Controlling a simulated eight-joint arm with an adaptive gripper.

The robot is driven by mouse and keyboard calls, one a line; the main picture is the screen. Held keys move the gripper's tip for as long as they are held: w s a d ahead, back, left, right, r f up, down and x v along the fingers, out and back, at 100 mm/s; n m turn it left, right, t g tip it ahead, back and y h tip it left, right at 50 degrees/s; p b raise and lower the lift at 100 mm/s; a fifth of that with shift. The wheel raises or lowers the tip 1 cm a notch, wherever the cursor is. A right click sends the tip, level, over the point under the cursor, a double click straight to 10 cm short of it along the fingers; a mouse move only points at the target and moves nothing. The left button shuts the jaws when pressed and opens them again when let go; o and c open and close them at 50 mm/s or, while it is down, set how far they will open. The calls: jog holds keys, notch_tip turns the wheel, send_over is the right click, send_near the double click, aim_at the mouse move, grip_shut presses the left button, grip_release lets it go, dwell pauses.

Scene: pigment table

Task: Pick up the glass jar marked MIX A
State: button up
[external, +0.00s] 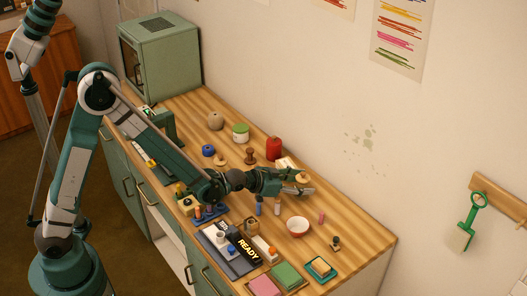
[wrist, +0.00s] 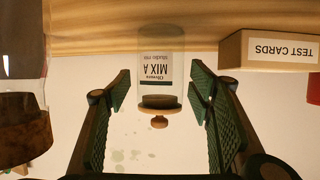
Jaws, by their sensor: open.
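The glass jar marked MIX A (wrist: 161,52) shows upside down in the wrist view, clear, with a white label and a wooden knobbed lid. My gripper (wrist: 161,85) is open, with one green padded finger on each side of the jar in that view. A gap shows between each finger and the jar, and nothing is held. In the external view my gripper (external: 304,188) is low over the right part of the table. A tan round lid (external: 303,177) shows at its fingers; the glass below it is hard to make out.
A TEST CARDS box (wrist: 268,50) stands beside the jar. A red container (external: 274,148) is behind my gripper. A brown wooden object (wrist: 22,130) is at the wrist view's left. The table's right end (external: 365,240) is clear.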

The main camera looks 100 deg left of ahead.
jog(key=shift+c, duration=0.5)
jog(key=c, duration=1)
jog(key=shift+r, duration=0.1)
jog(key=shift+r+p, duration=1.3)
jog(key=shift+r, duration=3.65)
